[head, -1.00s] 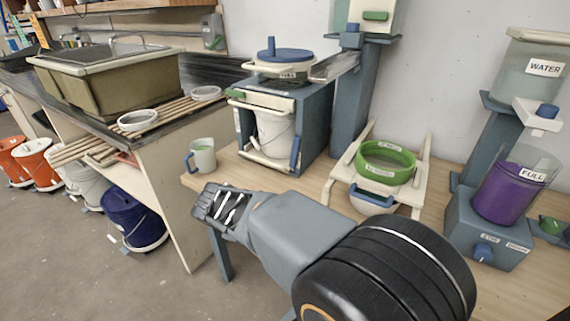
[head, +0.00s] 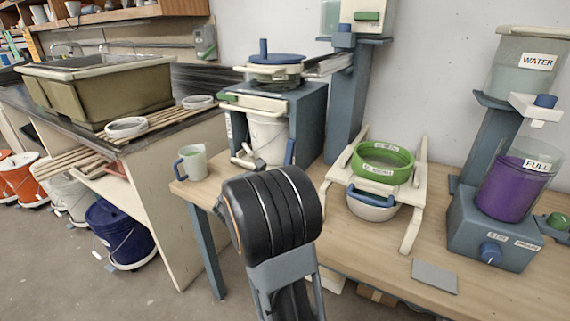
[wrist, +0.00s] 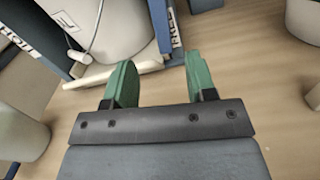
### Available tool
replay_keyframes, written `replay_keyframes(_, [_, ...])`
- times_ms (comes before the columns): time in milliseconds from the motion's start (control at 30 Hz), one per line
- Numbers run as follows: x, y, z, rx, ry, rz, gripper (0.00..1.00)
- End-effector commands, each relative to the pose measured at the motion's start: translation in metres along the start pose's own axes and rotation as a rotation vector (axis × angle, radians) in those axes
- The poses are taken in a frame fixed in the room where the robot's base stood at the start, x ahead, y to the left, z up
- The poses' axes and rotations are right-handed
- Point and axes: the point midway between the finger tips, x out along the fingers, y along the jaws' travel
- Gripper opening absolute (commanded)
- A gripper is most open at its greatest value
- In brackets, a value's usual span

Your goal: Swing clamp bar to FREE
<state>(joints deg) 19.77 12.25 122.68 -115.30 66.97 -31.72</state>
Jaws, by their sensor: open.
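The clamp bar is a cream bar low across the front of the bucket bay; it shows in the wrist view (wrist: 92,81) and partly in the head view (head: 240,161). A blue upright piece (wrist: 160,28) stands near its right end. The right post carries a FREE label (wrist: 173,32); the left has another, partly readable label (wrist: 18,42). My gripper (wrist: 160,72) is open, its green fingers apart in front of the bay. The left finger overlaps the bar; contact cannot be told. In the head view my arm hides the gripper.
A white bucket (head: 268,138) stands inside the bay. A grey mug (head: 193,162) stands left of it, near the table edge. A green sieve (head: 383,162) on a cream stand is to the right. Bare tabletop lies at the front right (head: 385,250).

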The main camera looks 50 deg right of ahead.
Motion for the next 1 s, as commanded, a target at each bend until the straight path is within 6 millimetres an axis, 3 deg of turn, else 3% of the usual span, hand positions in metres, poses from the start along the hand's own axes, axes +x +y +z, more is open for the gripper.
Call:
replay_keyframes(200, [0.044, -0.002, -0.001, 0.001, 0.001, -0.004, 0.51])
replay_keyframes(500, [0.085, -0.001, -0.001, 0.002, 0.002, -0.003, 0.51])
replay_keyframes(1000, [0.097, -0.001, 0.000, 0.002, 0.002, 0.000, 0.51])
